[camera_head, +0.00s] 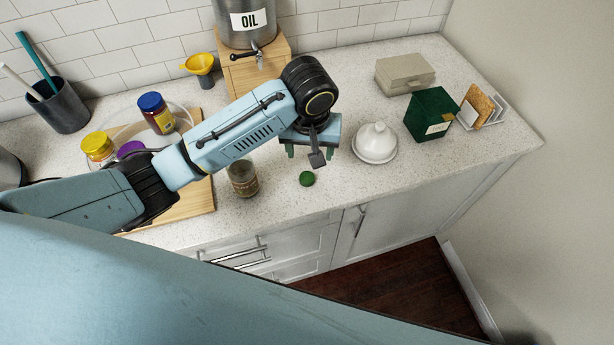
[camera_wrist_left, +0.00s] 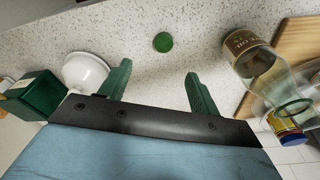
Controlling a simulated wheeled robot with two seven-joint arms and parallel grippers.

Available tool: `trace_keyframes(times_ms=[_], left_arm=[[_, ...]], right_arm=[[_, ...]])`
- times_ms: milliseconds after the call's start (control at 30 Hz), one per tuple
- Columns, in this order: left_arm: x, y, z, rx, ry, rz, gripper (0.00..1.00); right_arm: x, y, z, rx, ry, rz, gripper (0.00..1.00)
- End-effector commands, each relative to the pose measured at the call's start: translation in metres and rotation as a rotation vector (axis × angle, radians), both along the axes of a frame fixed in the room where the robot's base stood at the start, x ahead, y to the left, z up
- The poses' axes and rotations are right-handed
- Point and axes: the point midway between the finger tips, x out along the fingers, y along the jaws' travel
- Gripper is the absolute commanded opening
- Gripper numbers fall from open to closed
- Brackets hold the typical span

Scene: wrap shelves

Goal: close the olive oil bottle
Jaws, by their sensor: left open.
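The clear glass olive oil bottle (camera_head: 243,181) stands on the counter, its upper part hidden behind my left arm in the head view. The wrist view shows its label (camera_wrist_left: 247,50) and its open, uncapped mouth. A round green cap (camera_head: 307,179) lies apart on the counter to the right of the bottle; it also shows in the left wrist view (camera_wrist_left: 163,42). My left gripper (camera_head: 311,153) is open and empty above the counter, close to the cap. In the wrist view, the cap lies beyond the gap between the green fingers. My right gripper is not in view.
A white domed dish (camera_head: 375,144), a green box (camera_head: 430,114) and a beige carton (camera_head: 404,74) stand to the right. A wooden board (camera_head: 187,207) holds jars at left. The oil dispenser (camera_head: 244,22) is behind. Counter around the cap is clear; its front edge is near.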

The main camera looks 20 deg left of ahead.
Motion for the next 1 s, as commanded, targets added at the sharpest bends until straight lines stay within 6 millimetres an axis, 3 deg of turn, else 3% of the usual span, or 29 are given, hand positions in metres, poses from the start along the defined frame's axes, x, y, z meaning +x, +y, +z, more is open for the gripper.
trace_keyframes(times_ms=[200,333,833,1000], left_arm=[[0.005,0.002,-0.044,0.003,0.005,0.000,0.63],[0.008,0.003,-0.062,0.003,0.003,0.000,0.63],[0.010,0.004,-0.075,0.002,0.001,-0.001,0.63],[0.012,0.011,-0.099,0.004,0.004,0.000,0.63]], right_arm=[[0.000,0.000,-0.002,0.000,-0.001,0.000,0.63],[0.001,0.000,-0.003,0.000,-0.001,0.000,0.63],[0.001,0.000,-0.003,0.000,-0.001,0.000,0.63],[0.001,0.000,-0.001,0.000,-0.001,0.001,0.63]])
